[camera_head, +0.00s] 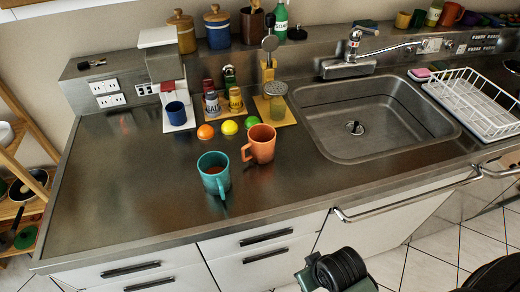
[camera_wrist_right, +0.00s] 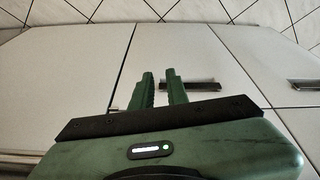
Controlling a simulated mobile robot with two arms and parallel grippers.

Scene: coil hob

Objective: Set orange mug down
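The orange mug (camera_head: 262,146) stands upright on the steel counter (camera_head: 120,190), left of the sink, with its handle towards the left. A teal mug (camera_head: 214,176) with dark contents stands in front of it and to its left, handle towards the front edge. No gripper touches either mug. In the right wrist view my right gripper (camera_wrist_right: 160,75) has its two green fingers a little apart with nothing between them, in front of white cabinet doors. My left gripper is in neither view.
An orange (camera_head: 206,131), a lemon (camera_head: 229,127) and a lime (camera_head: 252,122) lie behind the mugs. A coffee machine with a blue cup (camera_head: 176,112) stands at the back left. The sink (camera_head: 375,115) and a white dish rack (camera_head: 475,103) are at right. The left counter is clear.

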